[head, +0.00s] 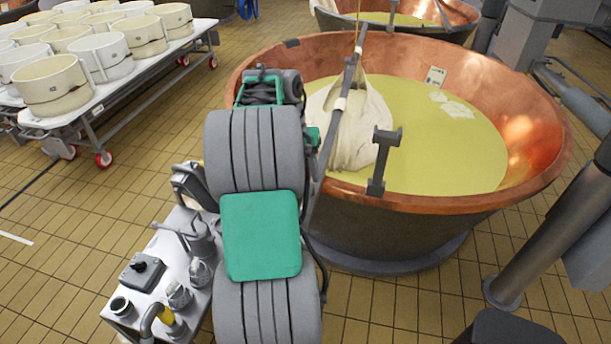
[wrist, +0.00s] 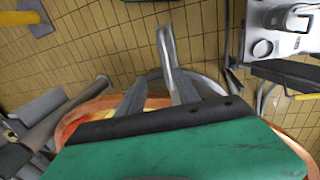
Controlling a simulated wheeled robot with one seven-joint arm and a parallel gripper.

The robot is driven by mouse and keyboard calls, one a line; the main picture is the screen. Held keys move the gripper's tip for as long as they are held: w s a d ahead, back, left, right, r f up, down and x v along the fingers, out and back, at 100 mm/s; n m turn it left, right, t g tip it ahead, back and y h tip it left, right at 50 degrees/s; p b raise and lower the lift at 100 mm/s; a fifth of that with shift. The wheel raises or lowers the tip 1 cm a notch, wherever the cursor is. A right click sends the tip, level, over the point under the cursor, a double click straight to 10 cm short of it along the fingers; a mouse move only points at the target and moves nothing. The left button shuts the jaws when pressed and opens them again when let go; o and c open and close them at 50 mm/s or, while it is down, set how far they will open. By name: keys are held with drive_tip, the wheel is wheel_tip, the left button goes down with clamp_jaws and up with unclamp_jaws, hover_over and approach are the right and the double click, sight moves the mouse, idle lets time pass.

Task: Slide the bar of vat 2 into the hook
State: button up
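The near copper vat (head: 540,195) holds yellow liquid with a white cloth bundle (head: 362,135) in it. A long grey bar (head: 349,75) runs along the bundle toward the near rim; its lower part passes behind my arm. A grey upright hook (head: 382,160) stands at the near rim, right of the bar and apart from it. In the wrist view, my gripper (wrist: 158,82) has its two fingers spread above the copper rim. A pale bar-like piece (wrist: 167,48) shows just beyond them; I cannot tell whether it touches a finger. My arm hides the gripper in the head view.
A white table with several round moulds (head: 95,55) stands at the upper left. A second copper vat (head: 400,22) is behind. A thick grey post (head: 550,235) stands at the right.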

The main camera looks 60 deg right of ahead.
sight(307, 194)
drive_tip(key=f+b, duration=0.5)
drive_tip(key=d+f+b, duration=0.1)
drive_tip(key=f+b, duration=0.1)
drive_tip(key=b, duration=0.1)
drive_tip(key=shift+f, duration=0.3)
drive_tip(key=shift+a, duration=0.1)
clamp_jaws()
drive_tip(key=shift+s, duration=0.1)
idle(1.1)
